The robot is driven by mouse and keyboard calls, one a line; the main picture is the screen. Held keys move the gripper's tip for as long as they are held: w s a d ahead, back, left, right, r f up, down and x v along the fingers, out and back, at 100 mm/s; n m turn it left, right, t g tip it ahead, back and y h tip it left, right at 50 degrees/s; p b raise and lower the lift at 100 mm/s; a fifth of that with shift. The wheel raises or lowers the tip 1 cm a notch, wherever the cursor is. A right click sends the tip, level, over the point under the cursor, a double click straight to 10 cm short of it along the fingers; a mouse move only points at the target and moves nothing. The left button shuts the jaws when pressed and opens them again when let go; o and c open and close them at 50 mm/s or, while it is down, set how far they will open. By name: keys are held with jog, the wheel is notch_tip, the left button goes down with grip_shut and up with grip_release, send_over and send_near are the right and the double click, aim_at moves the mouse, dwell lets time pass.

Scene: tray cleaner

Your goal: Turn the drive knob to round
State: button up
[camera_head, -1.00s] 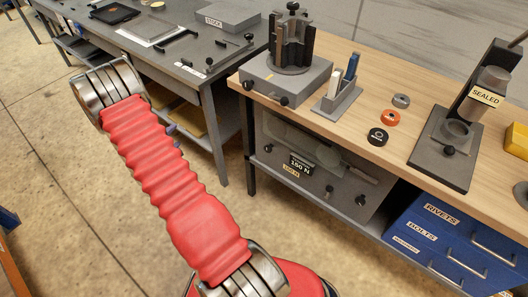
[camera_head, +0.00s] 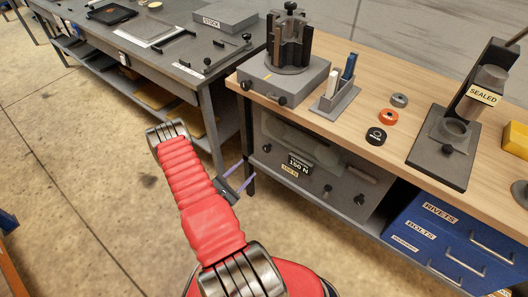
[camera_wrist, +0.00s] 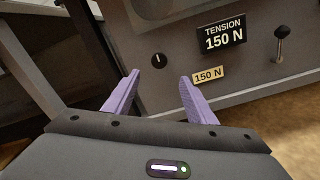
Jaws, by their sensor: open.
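A round black knob with a white mark (camera_wrist: 158,60) sits on the grey panel, its mark about upright. It shows in the head view as a small dark knob (camera_head: 268,148) at the panel's left end. No readable label names it as the drive knob. My gripper (camera_wrist: 159,75) has its two purple fingers apart and empty. In the wrist view the knob appears between and just beyond the fingertips; I see no contact. In the head view my gripper (camera_head: 249,167) is beside the bench leg, left of the panel.
The panel carries a "TENSION 150 N" display (camera_wrist: 222,37), a smaller "150 N" tag (camera_wrist: 208,75) and a lever (camera_wrist: 281,42). The grey block on the bench (camera_head: 285,78) has two black front knobs. Blue drawers (camera_head: 440,235) stand right. The bench leg (camera_head: 248,150) is close to my gripper.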

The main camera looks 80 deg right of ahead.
aim_at(266, 150)
dwell(0.3)
jog(key=x, duration=1.4)
jog(key=shift+a, duration=0.1)
jog(key=shift+c, duration=0.2)
jog(key=c, duration=0.9)
jog(key=shift+s, duration=0.1)
jog(key=shift+c, duration=0.5)
